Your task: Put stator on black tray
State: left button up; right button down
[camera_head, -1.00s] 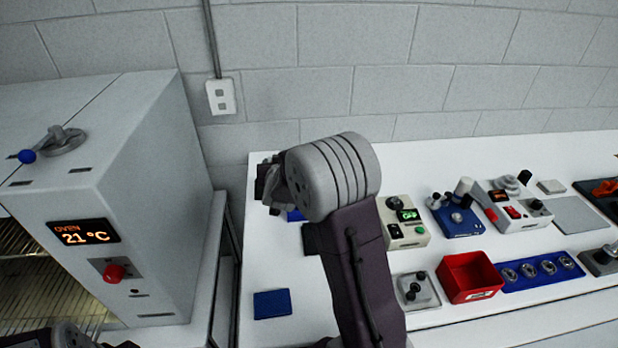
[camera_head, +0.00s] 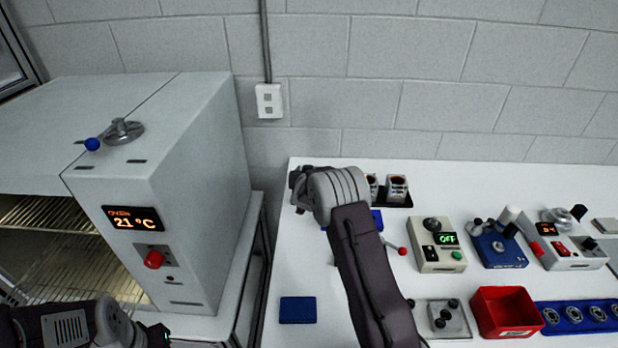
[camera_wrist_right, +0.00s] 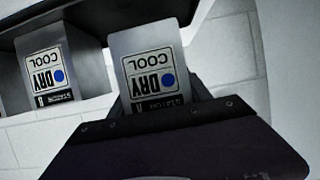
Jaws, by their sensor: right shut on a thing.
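The black tray (camera_head: 408,203) lies at the back of the table, partly hidden behind my right wrist. Two grey stators (camera_head: 397,187) with open tops stand upright on it in the head view. In the upside-down right wrist view, my right gripper (camera_wrist_right: 158,97) is shut on a stator (camera_wrist_right: 148,50) labelled COOL DRY. Its base is at or very near a dark surface (camera_wrist_right: 75,8) that looks like the tray. Another labelled stator (camera_wrist_right: 48,68) is beside it, a small gap apart. My left gripper (camera_head: 155,335) is at the lower left, mostly cut off.
A grey oven (camera_head: 160,190) reading 21 °C stands at the left. A blue pad (camera_head: 298,310) lies at the table's front left. A beige OFF device (camera_head: 437,245), blue fixture (camera_head: 497,246) and red bin (camera_head: 505,312) are to the right.

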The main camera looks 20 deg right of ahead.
jog(key=shift+f, duration=0.8)
jog(key=shift+w+f, duration=0.1)
jog(key=shift+f, duration=0.2)
jog(key=shift+f, duration=0.1)
jog(key=shift+c, duration=2.4)
grip_release()
jog(key=shift+r, duration=0.2)
jog(key=shift+s+a, duration=0.2)
jog(key=shift+s, duration=0.25)
jog(key=v, duration=1.1)
jog(key=shift+b, duration=0.3)
